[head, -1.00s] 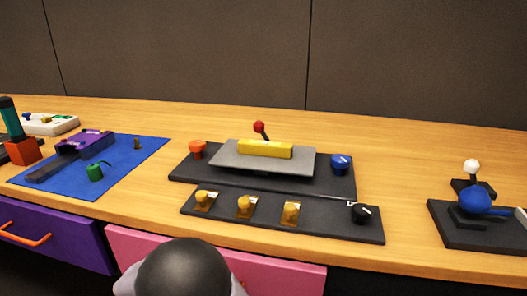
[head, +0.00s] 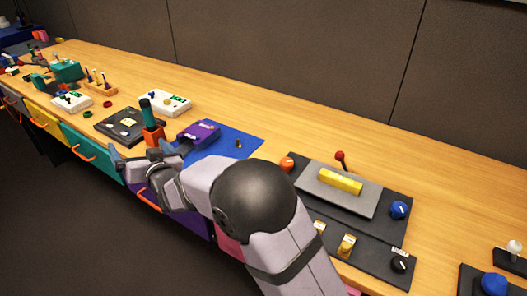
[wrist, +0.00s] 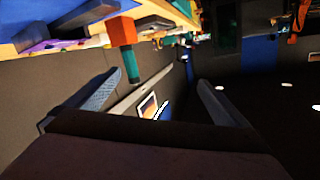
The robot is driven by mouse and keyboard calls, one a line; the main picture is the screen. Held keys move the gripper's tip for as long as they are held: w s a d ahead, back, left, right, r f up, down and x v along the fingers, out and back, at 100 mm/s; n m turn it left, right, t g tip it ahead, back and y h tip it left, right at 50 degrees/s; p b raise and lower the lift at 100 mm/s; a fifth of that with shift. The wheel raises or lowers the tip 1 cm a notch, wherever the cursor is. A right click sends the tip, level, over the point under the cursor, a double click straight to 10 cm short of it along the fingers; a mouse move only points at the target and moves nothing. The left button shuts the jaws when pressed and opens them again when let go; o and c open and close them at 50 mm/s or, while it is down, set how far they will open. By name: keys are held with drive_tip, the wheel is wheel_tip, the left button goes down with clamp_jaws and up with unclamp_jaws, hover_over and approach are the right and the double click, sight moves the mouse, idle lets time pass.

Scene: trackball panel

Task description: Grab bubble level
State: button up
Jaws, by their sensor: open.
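The yellow bar (head: 341,180), which looks like the bubble level, lies on a tilted grey plate (head: 362,200) on the dark panel at the right of the head view. I do not see it in the wrist view. My gripper (head: 132,160) is open and empty, far to the left of the yellow bar, near the front edge of the table. Its two fingers also show spread apart in the wrist view (wrist: 160,80). My arm covers part of the panel's front left.
An orange block (head: 153,136) with a teal cylinder (head: 147,112) stands close to my gripper. Beside the plate are a red-tipped lever (head: 340,156), an orange knob (head: 287,164) and a blue knob (head: 399,210). A purple device (head: 200,133) sits on a blue mat (head: 240,139).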

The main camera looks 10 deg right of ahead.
drive_tip(key=w+d+r+m+t+h, duration=0.2)
drive_tip(key=d+r, duration=0.3)
drive_tip(key=d, duration=0.2)
drive_tip(key=m+g+h+b, duration=0.4)
drive_tip(key=m+h+b, duration=0.2)
drive_tip(key=h, duration=0.6)
hover_over(339, 181)
drive_tip(key=w+a, duration=0.8)
drive_tip(key=a, duration=0.4)
wheel_tip(339, 181, down, 4)
drive_tip(key=f, duration=0.1)
drive_tip(key=s+d+f+g+h, duration=0.1)
drive_tip(key=s+d, duration=0.2)
drive_tip(key=s+d+f+m+g, duration=0.1)
drive_tip(key=s+d+f, duration=0.1)
drive_tip(key=s+d, duration=0.1)
drive_tip(key=s+d+f+m+g+h+b, duration=0.1)
drive_tip(key=s+d, duration=0.2)
drive_tip(key=s, duration=0.2)
drive_tip(key=shift+s+f+g+h, duration=0.15)
drive_tip(key=shift+f+g+h, duration=0.15)
drive_tip(key=shift+f, duration=0.1)
drive_tip(key=shift+p+x, duration=1)
drive_tip(key=shift+x, duration=0.1)
drive_tip(key=shift+b+x, duration=0.35)
drive_tip(key=shift+x, duration=0.55)
drive_tip(key=shift+w+d+f, duration=0.15)
drive_tip(key=shift+w+d, duration=0.2)
drive_tip(key=shift+w, duration=0.05)
drive_tip(key=shift+c, duration=0.6)
